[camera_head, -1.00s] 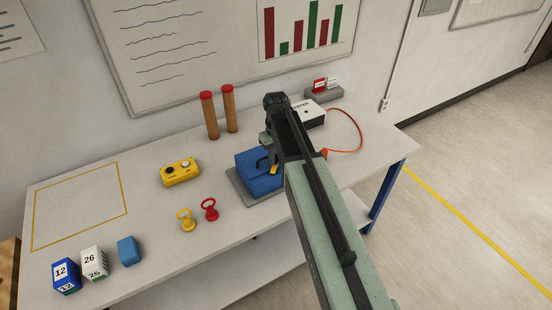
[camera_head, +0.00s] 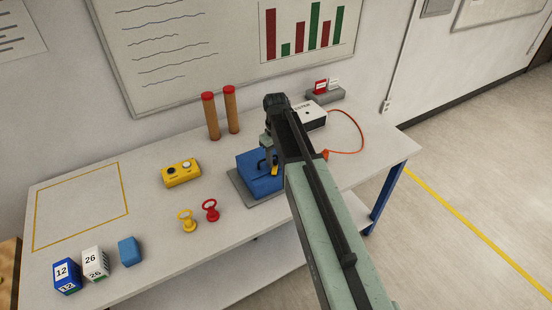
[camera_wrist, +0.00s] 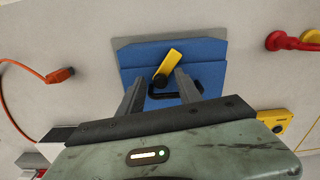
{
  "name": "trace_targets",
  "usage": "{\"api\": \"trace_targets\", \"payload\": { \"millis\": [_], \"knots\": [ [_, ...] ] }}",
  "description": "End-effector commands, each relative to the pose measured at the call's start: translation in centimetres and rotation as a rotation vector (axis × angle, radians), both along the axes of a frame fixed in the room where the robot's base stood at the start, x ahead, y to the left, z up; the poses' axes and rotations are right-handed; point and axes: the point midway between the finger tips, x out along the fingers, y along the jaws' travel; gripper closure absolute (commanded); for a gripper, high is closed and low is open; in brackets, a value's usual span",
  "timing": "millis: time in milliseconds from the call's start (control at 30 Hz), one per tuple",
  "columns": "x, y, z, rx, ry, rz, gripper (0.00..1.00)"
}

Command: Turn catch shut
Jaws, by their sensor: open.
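The blue box (camera_head: 258,178) sits on a grey plate on the table, and it also fills the middle of the wrist view (camera_wrist: 205,74). Its yellow catch (camera_wrist: 170,66) turns on a black knob and lies tilted, its free end up and right in the wrist view. A black handle (camera_wrist: 160,93) is just below the knob, partly hidden by the fingers. My gripper (camera_wrist: 158,74) is open over the box, one finger on each side of the knob. I cannot tell whether a finger touches the catch. My arm hides part of the box in the head view.
Two red-topped posts (camera_head: 212,116) stand behind. A white box with an orange cable (camera_head: 346,151) is at the right.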

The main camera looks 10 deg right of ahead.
Motion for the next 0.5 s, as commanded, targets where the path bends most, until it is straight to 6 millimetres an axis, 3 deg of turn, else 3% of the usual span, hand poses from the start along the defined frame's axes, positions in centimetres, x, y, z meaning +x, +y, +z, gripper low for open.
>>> {"api": "trace_targets", "payload": {
  "millis": [167,500],
  "knots": [
    [0.0,0.0,1.6,0.000,0.000,0.000,0.59],
    [0.0,0.0,7.6,0.000,0.000,0.000,0.59]
  ]
}}
